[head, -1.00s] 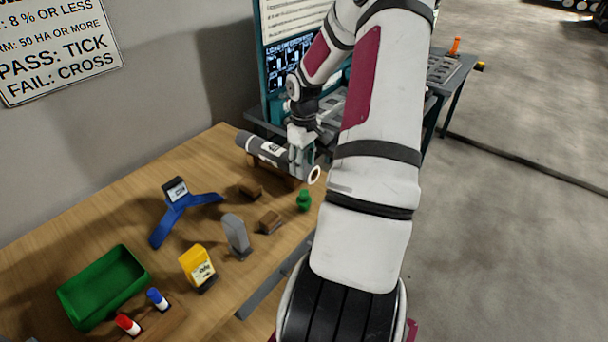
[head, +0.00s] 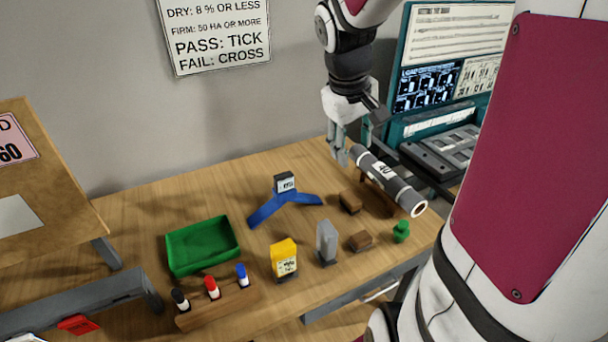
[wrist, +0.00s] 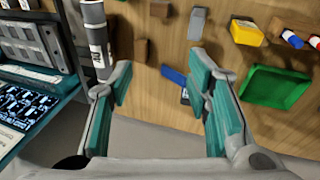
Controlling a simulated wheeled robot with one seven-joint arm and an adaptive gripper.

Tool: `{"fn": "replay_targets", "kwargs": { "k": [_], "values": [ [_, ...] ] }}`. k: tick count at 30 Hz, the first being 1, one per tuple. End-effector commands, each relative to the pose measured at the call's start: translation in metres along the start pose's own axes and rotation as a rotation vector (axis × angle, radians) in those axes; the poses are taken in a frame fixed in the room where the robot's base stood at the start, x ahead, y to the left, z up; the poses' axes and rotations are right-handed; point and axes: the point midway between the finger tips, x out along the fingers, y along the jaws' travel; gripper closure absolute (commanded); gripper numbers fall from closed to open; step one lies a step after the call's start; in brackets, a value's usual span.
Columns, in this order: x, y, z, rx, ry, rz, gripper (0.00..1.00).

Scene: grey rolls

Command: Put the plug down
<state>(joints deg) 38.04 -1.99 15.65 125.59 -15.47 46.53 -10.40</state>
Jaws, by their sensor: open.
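A small green piece (head: 401,231) stands on the wooden table near its right edge; it may be the plug, but I cannot tell for sure. The grey roll (head: 404,192), marked 40, lies on a wooden cradle (head: 377,198) with its pale ring end facing front right. My gripper (head: 352,152) is by the roll's far left end. In the wrist view my gripper (wrist: 160,88) is open, with nothing between its fingers. The roll (wrist: 95,40) shows beyond the left finger there, and I cannot tell whether they touch.
Two brown blocks (head: 350,202) (head: 360,241), a grey upright tool (head: 327,243), a yellow meter (head: 284,258) and a blue three-armed tool (head: 282,208) stand nearby. A green tray (head: 203,246) and markers (head: 212,287) are left. The teal machine (head: 440,120) is behind right. Back-left tabletop is clear.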

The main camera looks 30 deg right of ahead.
Motion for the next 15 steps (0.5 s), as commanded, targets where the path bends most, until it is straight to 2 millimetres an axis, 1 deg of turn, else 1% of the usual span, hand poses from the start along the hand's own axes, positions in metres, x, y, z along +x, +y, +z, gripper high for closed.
{"fn": "replay_targets", "kwargs": {
  "k": [1, 3, 5, 6, 10, 12, 15],
  "values": [
    [-0.021, -0.017, 0.004, -0.005, 0.039, 0.008, 0.55],
    [-0.044, -0.039, 0.013, 0.002, 0.085, 0.003, 0.55],
    [-0.061, -0.057, 0.022, 0.007, 0.129, -0.009, 0.55],
    [-0.072, -0.07, 0.029, 0.011, 0.159, -0.022, 0.55],
    [-0.102, -0.105, 0.056, 0.02, 0.252, -0.084, 0.55],
    [-0.112, -0.121, 0.071, 0.024, 0.296, -0.126, 0.55],
    [-0.123, -0.138, 0.089, 0.025, 0.344, -0.186, 0.55]
  ]
}}
